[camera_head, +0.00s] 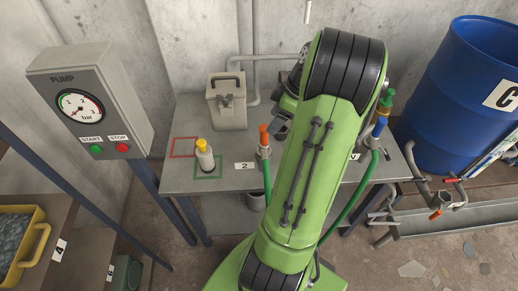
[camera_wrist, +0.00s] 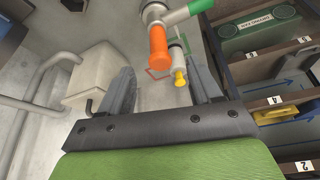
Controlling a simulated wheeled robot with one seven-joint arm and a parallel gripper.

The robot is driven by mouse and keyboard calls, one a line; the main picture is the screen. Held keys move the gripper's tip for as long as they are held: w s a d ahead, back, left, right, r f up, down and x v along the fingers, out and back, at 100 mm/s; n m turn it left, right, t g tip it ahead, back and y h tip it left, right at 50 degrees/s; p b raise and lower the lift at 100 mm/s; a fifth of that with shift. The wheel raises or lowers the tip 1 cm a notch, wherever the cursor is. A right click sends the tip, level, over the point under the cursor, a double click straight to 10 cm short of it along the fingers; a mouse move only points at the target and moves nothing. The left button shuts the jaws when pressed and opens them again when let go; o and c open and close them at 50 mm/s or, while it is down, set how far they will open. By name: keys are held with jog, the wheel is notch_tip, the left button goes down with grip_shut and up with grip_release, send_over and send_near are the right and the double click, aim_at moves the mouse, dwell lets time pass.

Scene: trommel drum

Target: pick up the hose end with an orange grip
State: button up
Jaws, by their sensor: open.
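The hose end with an orange grip (camera_head: 264,136) stands upright at the front of the grey table, with a green hose hanging below it. In the wrist view its orange grip (camera_wrist: 158,46) appears between and just beyond the fingertips, nearer the left finger. A grey fitting and a piece of green hose show behind it. My gripper (camera_wrist: 160,70) is open, with nothing between its fingers that I can see touching them. In the head view my arm hides most of the gripper. Another hose end with a blue grip (camera_head: 378,128) is right of my arm.
A yellow-capped bottle (camera_head: 204,154) stands in a green-outlined square on the table (camera_head: 225,181), left of the orange grip. A beige box (camera_head: 227,108) is behind. A pump panel (camera_head: 90,105) stands left, a blue drum (camera_head: 465,90) right.

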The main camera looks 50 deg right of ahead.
aim_at(263, 135)
jog(key=b+x, duration=0.2)
jog(key=x, duration=0.7)
jog(key=shift+w+f, duration=0.1)
jog(key=shift+w, duration=0.1)
jog(key=c, duration=1.2)
